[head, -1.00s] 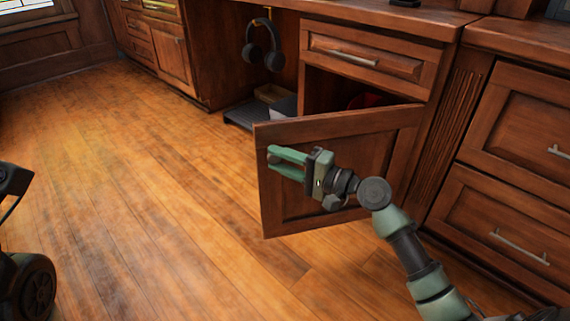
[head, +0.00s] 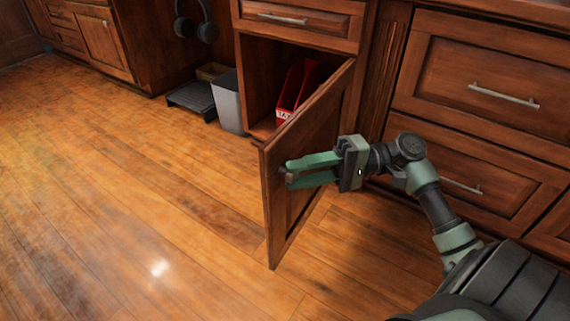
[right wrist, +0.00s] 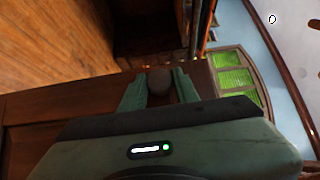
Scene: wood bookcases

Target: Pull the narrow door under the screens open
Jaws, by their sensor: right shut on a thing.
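The narrow wooden door (head: 308,150) stands wide open on its right-side hinge, swung out from its cabinet, with its outer face toward my right arm. My right gripper (head: 287,174) is at the door's free edge, shut on the door's knob. The dark round knob (right wrist: 159,81) shows between the green fingers in the right wrist view. The open compartment behind the door holds a red file holder (head: 292,86). The screens are not in view. My left gripper is not in view.
A drawer (head: 296,18) is shut above the open compartment. More shut drawers (head: 490,75) stand to the right, close to my right arm. A grey bin (head: 228,103) and a black footrest (head: 191,98) stand left of the cabinet. The wood floor (head: 130,210) in front is clear.

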